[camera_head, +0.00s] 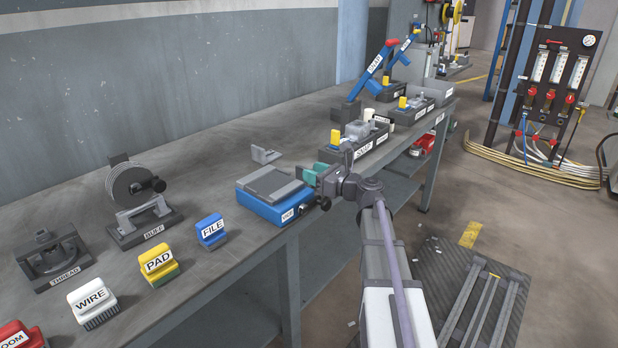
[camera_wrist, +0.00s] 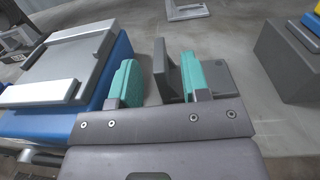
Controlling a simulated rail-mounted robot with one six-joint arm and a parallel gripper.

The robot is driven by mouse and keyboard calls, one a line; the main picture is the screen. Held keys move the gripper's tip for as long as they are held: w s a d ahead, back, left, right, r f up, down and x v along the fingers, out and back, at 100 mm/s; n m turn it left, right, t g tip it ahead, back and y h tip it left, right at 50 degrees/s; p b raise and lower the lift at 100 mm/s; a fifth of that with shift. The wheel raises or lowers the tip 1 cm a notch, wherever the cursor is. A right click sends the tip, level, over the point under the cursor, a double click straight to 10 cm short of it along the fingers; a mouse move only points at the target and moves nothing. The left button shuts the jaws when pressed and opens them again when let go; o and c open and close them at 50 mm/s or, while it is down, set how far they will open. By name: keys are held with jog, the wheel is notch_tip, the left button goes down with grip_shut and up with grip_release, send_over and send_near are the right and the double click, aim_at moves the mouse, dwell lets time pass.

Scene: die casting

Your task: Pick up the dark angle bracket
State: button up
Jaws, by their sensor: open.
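The dark angle bracket (camera_wrist: 162,72) stands on the bench in the wrist view. Its upright plate shows between my two teal fingers, and its flat leg (camera_wrist: 217,80) with a hole lies to the right, partly behind the right finger. My gripper (camera_wrist: 158,80) is open, with a finger on each side of the upright plate; I see gaps, the wider one on the left. In the head view my gripper (camera_head: 319,174) is beside the blue vise, and I cannot clearly make out the dark bracket there.
The blue vise (camera_head: 270,208) stands close to the left of my gripper. A lighter grey bracket (camera_head: 265,155) lies farther back on the bench (camera_head: 215,155). A dark fixture block (camera_head: 362,148) is to the right. FILE (camera_head: 211,232) and PAD (camera_head: 159,267) blocks stand at the front left.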

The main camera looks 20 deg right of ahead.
jog(key=x, duration=0.4)
jog(key=shift+s, duration=0.1)
grip_shut()
